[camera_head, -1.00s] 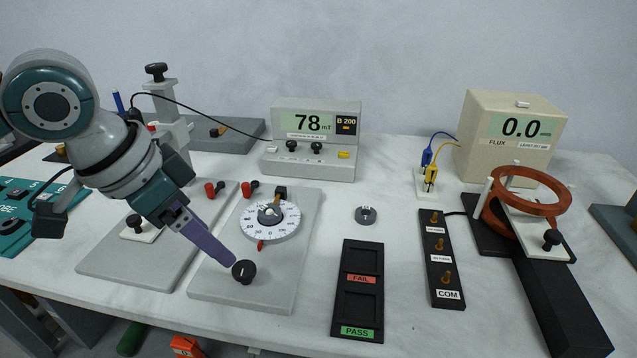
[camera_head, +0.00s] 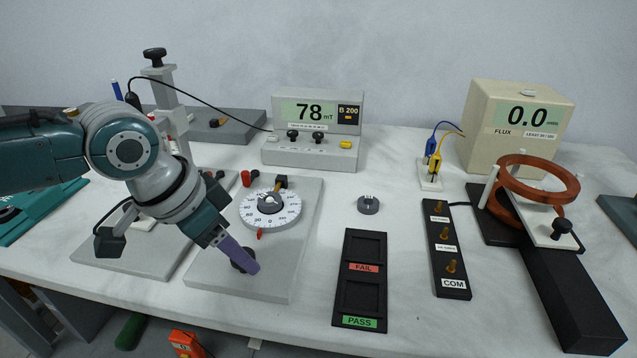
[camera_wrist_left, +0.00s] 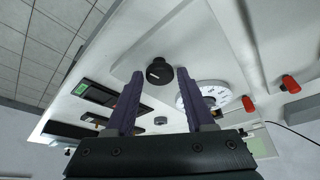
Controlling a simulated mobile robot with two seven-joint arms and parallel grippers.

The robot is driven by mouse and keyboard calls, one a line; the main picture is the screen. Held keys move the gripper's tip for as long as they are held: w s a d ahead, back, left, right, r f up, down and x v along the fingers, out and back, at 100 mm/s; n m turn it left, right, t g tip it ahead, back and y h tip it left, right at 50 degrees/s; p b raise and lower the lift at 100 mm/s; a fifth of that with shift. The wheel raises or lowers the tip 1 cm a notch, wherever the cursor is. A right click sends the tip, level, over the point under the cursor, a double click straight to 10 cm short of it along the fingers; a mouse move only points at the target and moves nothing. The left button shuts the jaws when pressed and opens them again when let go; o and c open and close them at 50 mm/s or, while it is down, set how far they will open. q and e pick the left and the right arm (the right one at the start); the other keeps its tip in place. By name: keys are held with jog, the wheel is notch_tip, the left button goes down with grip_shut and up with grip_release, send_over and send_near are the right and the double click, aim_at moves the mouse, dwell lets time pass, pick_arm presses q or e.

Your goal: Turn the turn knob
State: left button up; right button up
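The turn knob is a small black knob (camera_head: 238,266) on the front of a grey plate (camera_head: 262,291) that also carries a white graduated dial (camera_head: 270,209). My left gripper (camera_head: 250,266), with purple fingers, is at the knob and partly covers it in the head view. In the left wrist view the fingers (camera_wrist_left: 162,80) are apart, and the knob (camera_wrist_left: 159,70) shows between their tips with space visible on both sides. Whether a finger touches it I cannot tell. My right gripper is not in view.
To the right lie a small dark ring (camera_head: 368,204), a black PASS/FAIL tray (camera_head: 364,233) and a black COM terminal strip (camera_head: 455,285). A meter (camera_head: 340,152) reading 78 mT stands behind. The tabletop between is clear.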

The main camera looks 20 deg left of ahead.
pick_arm(q)
grip_shut()
jog(key=shift+s+r+n+p, duration=0.15)
jog(key=shift+n+p, duration=0.25)
jog(key=shift+p, duration=0.35)
jog(key=n+p, duration=0.1)
jog(key=p, duration=0.1)
jog(key=n+y+p, duration=0.1)
jog(key=p, duration=0.1)
jog(key=shift+d+r+n, duration=0.1)
jog(key=shift+d+n, duration=0.1)
jog(key=shift+n, duration=0.2)
jog(key=shift+d+n+y+p, duration=0.15)
jog(key=shift+n+y+p, duration=0.55)
jog(key=shift+n, duration=0.5)
jog(key=shift+f+n+y+p, duration=0.25)
jog(key=shift+n+y+p, duration=0.35)
jog(key=shift+n, duration=0.8)
